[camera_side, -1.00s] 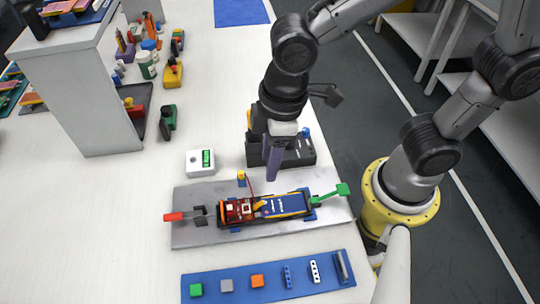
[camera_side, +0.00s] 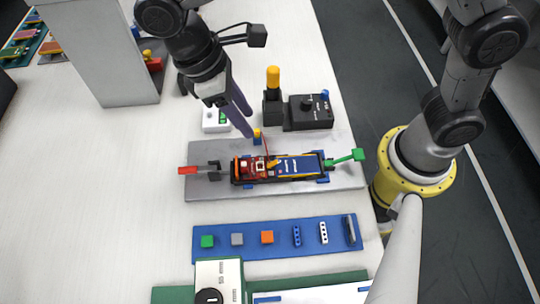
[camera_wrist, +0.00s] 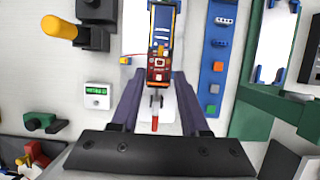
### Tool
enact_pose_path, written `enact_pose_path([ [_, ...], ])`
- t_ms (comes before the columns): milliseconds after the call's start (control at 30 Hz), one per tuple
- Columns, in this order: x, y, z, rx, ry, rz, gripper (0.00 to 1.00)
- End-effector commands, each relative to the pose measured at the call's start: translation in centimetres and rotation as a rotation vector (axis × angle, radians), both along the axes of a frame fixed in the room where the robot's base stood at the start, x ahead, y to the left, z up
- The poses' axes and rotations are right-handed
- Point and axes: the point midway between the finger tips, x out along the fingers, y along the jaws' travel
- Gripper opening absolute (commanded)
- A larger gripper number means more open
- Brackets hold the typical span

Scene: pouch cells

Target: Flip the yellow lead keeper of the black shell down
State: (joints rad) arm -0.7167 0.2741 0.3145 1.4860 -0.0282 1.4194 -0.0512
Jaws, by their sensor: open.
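The black shell (camera_side: 234,172) lies on a grey metal plate (camera_side: 345,185), with a red board (camera_side: 249,168) in its left part and a blue pouch cell (camera_side: 300,166) in its right part. A small yellow piece, apparently the lead keeper (camera_side: 272,163), shows between board and cell; its exact angle is too small to tell. My gripper (camera_side: 248,124) is open and empty, its purple fingers above and behind the shell's left end, apart from it. In the wrist view, the shell's board end (camera_wrist: 158,74) shows just beyond and between the fingertips (camera_wrist: 157,84).
A red-handled clamp (camera_side: 188,170) and a green-handled clamp (camera_side: 346,159) flank the shell. Behind are a black box (camera_side: 310,112) and white meter (camera_side: 215,121). A blue parts strip (camera_side: 275,250) lies in front.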

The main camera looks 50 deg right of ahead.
Motion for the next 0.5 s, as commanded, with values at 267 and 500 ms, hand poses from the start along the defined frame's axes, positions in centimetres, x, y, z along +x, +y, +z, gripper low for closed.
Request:
enact_pose_path([
  [267,0.2,0.6,-2.6,-0.028,0.032,0.009,0.45],
  [500,-0.8,-0.5,-5.9,-0.03,0.034,0.009,0.45],
])
